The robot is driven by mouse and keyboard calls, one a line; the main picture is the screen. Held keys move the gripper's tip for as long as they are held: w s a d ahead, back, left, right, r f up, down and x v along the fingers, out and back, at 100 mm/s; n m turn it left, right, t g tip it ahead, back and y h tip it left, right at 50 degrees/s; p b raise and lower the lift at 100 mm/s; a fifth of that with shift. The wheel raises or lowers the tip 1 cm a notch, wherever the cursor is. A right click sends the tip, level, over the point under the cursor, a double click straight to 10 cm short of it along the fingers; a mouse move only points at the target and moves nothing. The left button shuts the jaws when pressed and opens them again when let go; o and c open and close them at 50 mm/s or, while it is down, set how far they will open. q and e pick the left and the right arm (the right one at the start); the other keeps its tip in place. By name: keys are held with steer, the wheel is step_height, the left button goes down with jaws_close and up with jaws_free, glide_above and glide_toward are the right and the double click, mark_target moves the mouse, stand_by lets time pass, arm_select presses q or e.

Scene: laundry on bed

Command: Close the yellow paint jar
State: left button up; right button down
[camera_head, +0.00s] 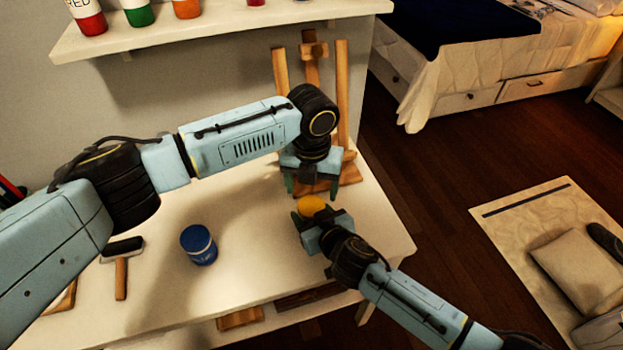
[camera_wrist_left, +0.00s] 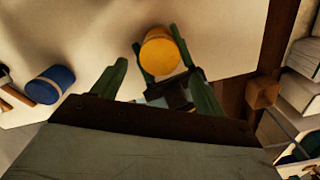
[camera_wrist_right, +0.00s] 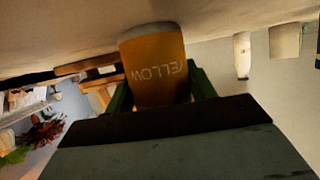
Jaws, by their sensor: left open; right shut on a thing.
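The yellow paint jar (camera_head: 311,204) is above the right end of the white table. Its round orange-yellow top faces the left wrist view (camera_wrist_left: 159,52); I cannot tell whether that is a lid or paint. The right wrist view shows its side with an upside-down YELLOW label (camera_wrist_right: 157,75). My right gripper (camera_head: 315,214) is shut around the jar's side. My left gripper (camera_head: 312,188) is open and empty, pointing down just behind and above the jar.
A wooden easel (camera_head: 342,110) stands behind my left gripper. A shelf (camera_head: 225,28) with several paint jars hangs above. The table middle is clear.

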arm_select(q)
steer(key=n, duration=0.7)
steer(key=shift+r, duration=0.25)
steer(key=n, duration=0.7)
steer(key=shift+r, duration=0.2)
steer(key=n, duration=0.5)
steer(key=shift+r+n, duration=0.2)
steer(key=shift+n, duration=0.2)
steer(key=n, duration=0.3)
steer(key=shift+r+n, duration=0.15)
steer(key=shift+n, duration=0.15)
steer(key=n, duration=0.3)
steer(key=shift+r+n, duration=0.1)
steer(key=shift+n, duration=0.2)
steer(key=n, duration=0.5)
steer(key=shift+r, duration=0.2)
steer(key=n, duration=0.4)
steer(key=shift+r, duration=0.1)
steer(key=n, duration=0.5)
steer(key=shift+r, duration=0.2)
steer(key=n, duration=0.5)
steer(key=shift+r+n, duration=0.15)
steer(key=shift+n, duration=0.15)
